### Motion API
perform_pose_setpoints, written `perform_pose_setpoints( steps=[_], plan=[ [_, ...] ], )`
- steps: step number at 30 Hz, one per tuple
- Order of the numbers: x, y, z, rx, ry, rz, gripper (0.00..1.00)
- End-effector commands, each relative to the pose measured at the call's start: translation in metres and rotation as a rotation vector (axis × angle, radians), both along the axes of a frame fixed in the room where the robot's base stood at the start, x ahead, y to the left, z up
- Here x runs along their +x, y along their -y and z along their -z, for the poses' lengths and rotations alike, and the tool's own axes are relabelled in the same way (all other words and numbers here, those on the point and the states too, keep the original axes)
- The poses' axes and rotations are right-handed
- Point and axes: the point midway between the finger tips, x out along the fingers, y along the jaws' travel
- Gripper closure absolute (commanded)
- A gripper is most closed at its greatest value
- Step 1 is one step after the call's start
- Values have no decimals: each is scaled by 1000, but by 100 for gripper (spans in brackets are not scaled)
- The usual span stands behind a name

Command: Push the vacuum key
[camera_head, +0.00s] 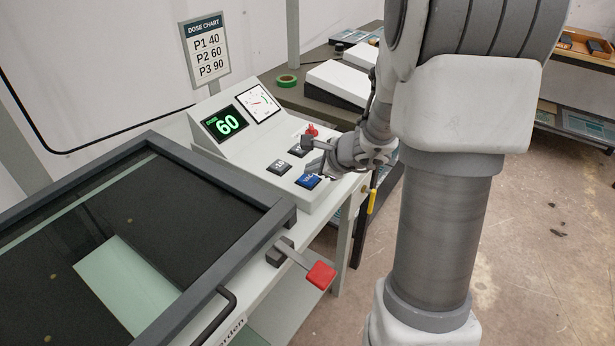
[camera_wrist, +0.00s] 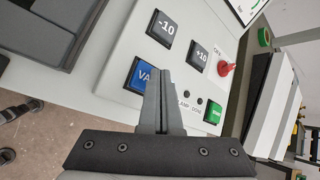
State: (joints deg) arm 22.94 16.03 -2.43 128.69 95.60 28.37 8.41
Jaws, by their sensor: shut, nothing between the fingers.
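The vacuum key is a blue square button (camera_head: 309,181) on the near edge of the sloped white control panel (camera_head: 247,160). In the wrist view the blue key (camera_wrist: 139,76) shows the letters "VA", and my fingers hide its right part. My gripper (camera_head: 312,158) is shut and empty, with its fingers over the panel close to the blue key. In the wrist view the fingertips (camera_wrist: 161,78) lie just right of the key's middle. I cannot tell whether they touch it.
Beside the blue key are the -10 key (camera_wrist: 162,27), +10 key (camera_wrist: 199,58), a green key (camera_wrist: 213,111) and a red knob (camera_wrist: 227,68). The display (camera_head: 225,124) reads 60. A dark-framed glass lid (camera_head: 270,228) and red-handled lever (camera_head: 320,274) lie nearer.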

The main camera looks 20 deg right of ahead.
Motion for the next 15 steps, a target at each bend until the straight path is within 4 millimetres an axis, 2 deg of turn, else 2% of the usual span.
perform_pose_setpoints(
  steps=[5, 15],
  plan=[
    [0, 0, -10, 0, 1, 1, 100],
    [0, 0, -45, 0, 1, 1, 100]
  ],
)
